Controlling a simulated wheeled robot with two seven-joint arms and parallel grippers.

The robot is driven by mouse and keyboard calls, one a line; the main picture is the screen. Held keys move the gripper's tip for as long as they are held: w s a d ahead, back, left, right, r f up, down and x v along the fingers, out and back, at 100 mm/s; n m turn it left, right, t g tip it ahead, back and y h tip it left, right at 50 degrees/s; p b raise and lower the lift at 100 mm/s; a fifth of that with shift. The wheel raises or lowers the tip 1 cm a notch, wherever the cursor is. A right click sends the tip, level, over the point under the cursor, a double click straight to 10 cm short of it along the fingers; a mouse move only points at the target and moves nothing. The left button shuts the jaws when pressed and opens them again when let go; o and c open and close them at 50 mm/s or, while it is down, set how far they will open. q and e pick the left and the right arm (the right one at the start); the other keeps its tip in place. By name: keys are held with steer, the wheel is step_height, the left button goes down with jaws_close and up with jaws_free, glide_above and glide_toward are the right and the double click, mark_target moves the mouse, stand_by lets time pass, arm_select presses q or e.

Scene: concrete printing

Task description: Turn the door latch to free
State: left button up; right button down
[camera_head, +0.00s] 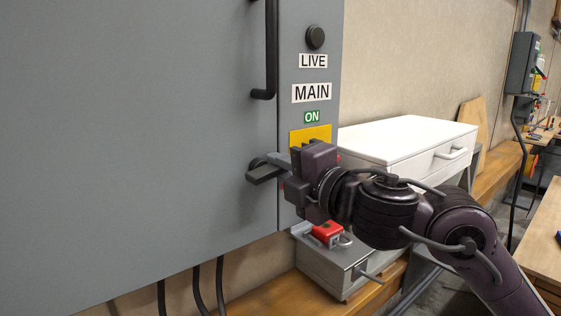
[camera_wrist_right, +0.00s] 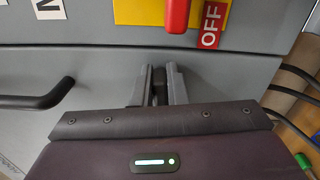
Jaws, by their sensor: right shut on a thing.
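The grey cabinet door (camera_head: 150,120) fills the left of the head view. Its door latch (camera_head: 257,163) is a small dark piece near the door's right edge, mostly hidden by my fingers. My right gripper (camera_head: 266,173) reaches in from the right with its grey fingers at the latch. In the right wrist view, the fingers (camera_wrist_right: 160,84) are closed on the dark latch (camera_wrist_right: 160,92) between them. I cannot tell the latch's exact angle. My left gripper is not in view.
A black door handle (camera_head: 270,50) stands above the latch. A yellow switch plate (camera_head: 311,134) with a red lever (camera_wrist_right: 176,14) is beside it, partly behind my gripper. A white drawer unit (camera_head: 405,140) and a grey box with a red padlock (camera_head: 327,232) stand right and below.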

steer(key=shift+f+m, duration=0.1)
steer(key=shift+m, duration=0.6)
steer(key=c, duration=1.4)
jaws_free()
steer(key=shift+f, duration=0.1)
steer(key=shift+c, duration=0.2)
steer(key=b+v, duration=0.1)
steer(key=v, duration=0.7)
steer(key=shift+w, duration=0.1)
